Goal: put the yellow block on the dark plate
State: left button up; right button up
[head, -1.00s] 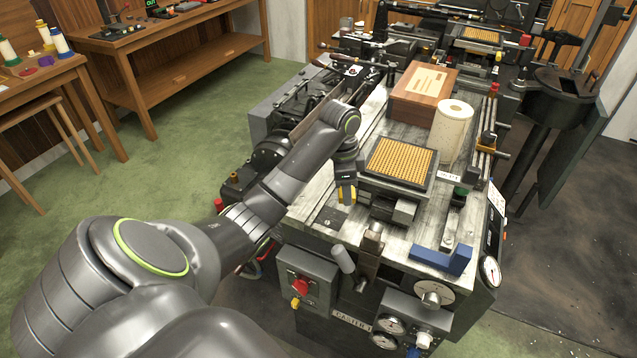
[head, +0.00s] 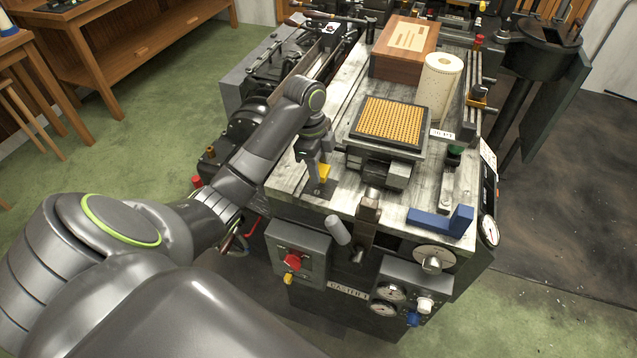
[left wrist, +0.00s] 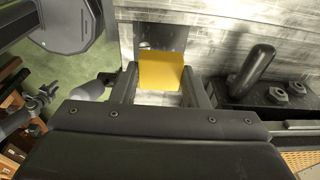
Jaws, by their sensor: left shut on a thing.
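The yellow block (head: 323,173) is held between the fingertips of my left gripper (head: 319,171). It also shows in the left wrist view (left wrist: 162,70), between the two fingers. The dark plate (head: 317,190) is a flat dark square on the pale worn bench top, just below and in front of the block in the head view. In the left wrist view the dark plate (left wrist: 160,36) shows beyond the block, which hides part of it. I cannot tell the exact gap between block and plate. My right gripper is out of view.
A raised tray of small golden pieces (head: 391,121) stands right of the gripper. A wooden box (head: 404,50), a cream roll (head: 440,85) and a blue angled piece (head: 442,221) are farther right. A dark upright handle (left wrist: 255,70) stands right of the block in the wrist view.

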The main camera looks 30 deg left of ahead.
pick_arm(q)
notch_tip(320, 180, down, 4)
jog(key=shift+s+r, duration=0.1)
jog(key=shift+r, duration=0.1)
jog(key=shift+f, duration=0.25)
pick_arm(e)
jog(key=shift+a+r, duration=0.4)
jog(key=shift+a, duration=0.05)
pick_arm(q)
jog(key=o, duration=1.2)
jog(key=shift+c, duration=0.2)
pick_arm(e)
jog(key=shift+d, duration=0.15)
